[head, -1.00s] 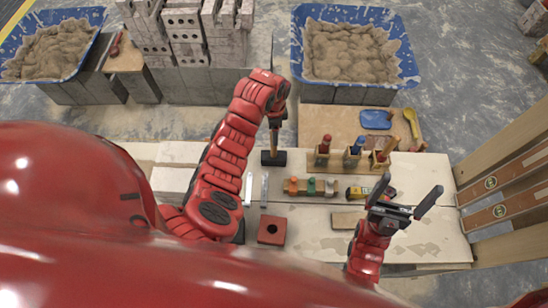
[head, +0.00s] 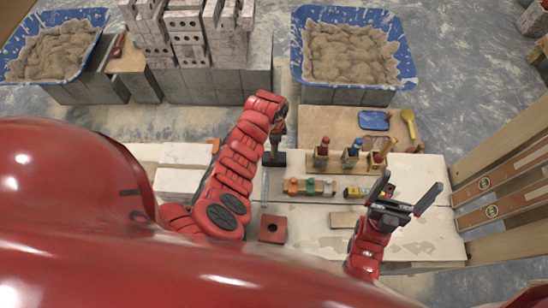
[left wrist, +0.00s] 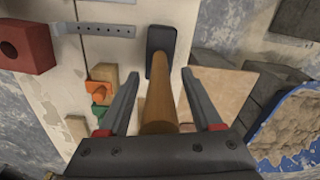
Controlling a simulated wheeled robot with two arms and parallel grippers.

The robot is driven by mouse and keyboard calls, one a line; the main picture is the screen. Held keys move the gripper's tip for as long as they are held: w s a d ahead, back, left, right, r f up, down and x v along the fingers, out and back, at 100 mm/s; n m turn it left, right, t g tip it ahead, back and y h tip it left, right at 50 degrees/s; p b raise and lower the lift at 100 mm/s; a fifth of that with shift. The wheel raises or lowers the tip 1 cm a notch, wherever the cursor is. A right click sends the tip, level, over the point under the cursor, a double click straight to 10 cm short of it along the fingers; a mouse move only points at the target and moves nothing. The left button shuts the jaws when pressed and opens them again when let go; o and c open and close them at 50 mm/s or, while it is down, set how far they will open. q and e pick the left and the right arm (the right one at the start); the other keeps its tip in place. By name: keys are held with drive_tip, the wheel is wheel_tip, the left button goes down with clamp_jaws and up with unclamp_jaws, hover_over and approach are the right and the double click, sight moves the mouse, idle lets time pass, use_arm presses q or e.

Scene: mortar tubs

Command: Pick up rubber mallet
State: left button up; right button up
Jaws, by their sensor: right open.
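The rubber mallet has a black head (head: 275,159) on the pale bench top and a wooden handle. In the left wrist view the handle (left wrist: 160,95) runs from the black head toward my left gripper (left wrist: 160,75). The gripper's two fingers are apart, one on each side of the handle, with a visible gap on both sides. In the head view my left gripper (head: 279,128) is at the handle, partly hidden by my red arm. My right gripper (head: 411,184) is open and empty over the right part of the bench.
A red block with a hole (head: 272,229) lies in front of the mallet. A rack of coloured pieces (head: 309,188) and several red- and blue-topped tools on wooden blocks (head: 351,153) stand to the right. Blue mortar tubs (head: 409,66) are at the back.

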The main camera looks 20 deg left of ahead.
use_arm(q)
clamp_jaws()
drive_tip(key=shift+r, duration=0.1)
idle(0.4)
drive_tip(key=s+a+r+b, duration=0.1)
drive_tip(key=s+a+r, duration=0.1)
drive_tip(key=s, duration=0.5)
drive_tip(key=s+a+r+b, duration=0.2)
drive_tip(key=s+a+r, duration=0.1)
drive_tip(key=s, duration=0.4)
drive_tip(key=shift+s+a, duration=0.3)
drive_tip(key=shift+a, duration=0.5)
